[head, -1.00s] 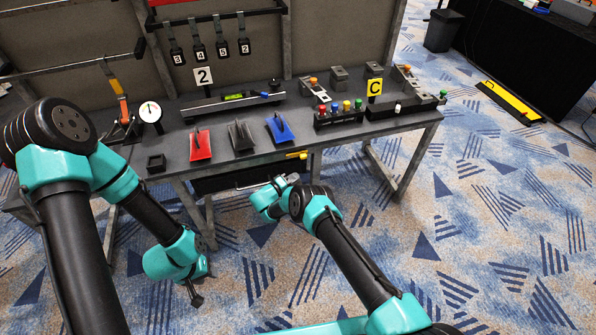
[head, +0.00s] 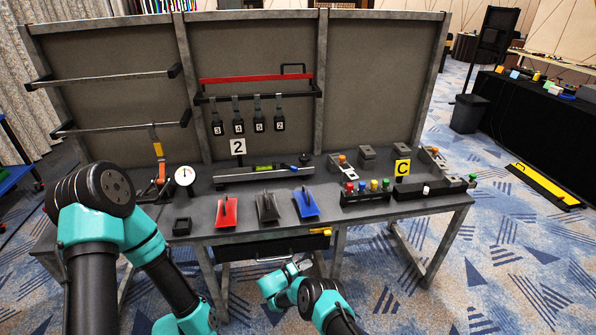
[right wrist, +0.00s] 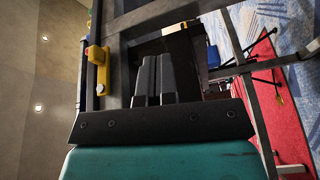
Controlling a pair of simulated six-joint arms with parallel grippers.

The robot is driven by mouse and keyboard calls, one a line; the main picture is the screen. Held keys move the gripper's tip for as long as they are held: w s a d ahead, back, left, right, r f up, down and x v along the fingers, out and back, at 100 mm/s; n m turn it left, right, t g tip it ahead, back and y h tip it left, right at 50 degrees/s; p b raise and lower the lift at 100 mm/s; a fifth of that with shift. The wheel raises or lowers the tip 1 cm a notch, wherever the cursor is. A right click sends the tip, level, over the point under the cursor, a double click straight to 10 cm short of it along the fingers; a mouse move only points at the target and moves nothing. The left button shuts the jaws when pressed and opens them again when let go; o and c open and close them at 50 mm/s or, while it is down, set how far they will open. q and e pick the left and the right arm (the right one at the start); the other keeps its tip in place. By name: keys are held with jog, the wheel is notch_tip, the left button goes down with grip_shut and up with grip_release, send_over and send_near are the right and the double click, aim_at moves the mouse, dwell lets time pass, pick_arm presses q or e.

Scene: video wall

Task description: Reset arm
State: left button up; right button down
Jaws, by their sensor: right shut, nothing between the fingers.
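My right gripper (head: 300,263) is in front of the workbench (head: 350,222), low by its front edge, in the head view. In the right wrist view its two dark fingers (right wrist: 160,78) lie together, shut with nothing between them. A yellow piece (right wrist: 97,54) on a dark bar shows just left of the fingers there. My left arm (head: 160,262) comes down at the left of the head view. Its gripper is below the frame and hidden.
On the bench stand red (head: 227,212), grey (head: 267,209) and blue (head: 306,204) plates with handles, a row of coloured buttons (head: 366,192) and a dial gauge (head: 185,176). A yellow handle (head: 320,231) juts from the front. Patterned floor (head: 500,250) lies open at the right.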

jog(key=s+d+f+n+g+y, duration=0.2)
jog(key=s+d+f+g+y, duration=0.55)
jog(key=s+d+g, duration=0.2)
jog(key=s+d+r+m+g+y, duration=0.1)
jog(key=s+r+g+y, duration=0.15)
jog(key=s, duration=0.35)
jog(key=s+d+r+g+y, duration=0.1)
jog(key=s+y, duration=0.3)
jog(key=s, duration=0.2)
jog(key=s+d+r+m+t+y, duration=0.2)
jog(key=s+r+m+y, duration=0.1)
jog(key=s+r, duration=0.5)
jog(key=s+d+r+m+t+y, duration=0.2)
jog(key=s+r+m+t, duration=0.1)
jog(key=s+r, duration=0.6)
jog(key=shift+d+y, duration=0.25)
jog(key=shift+y, duration=0.15)
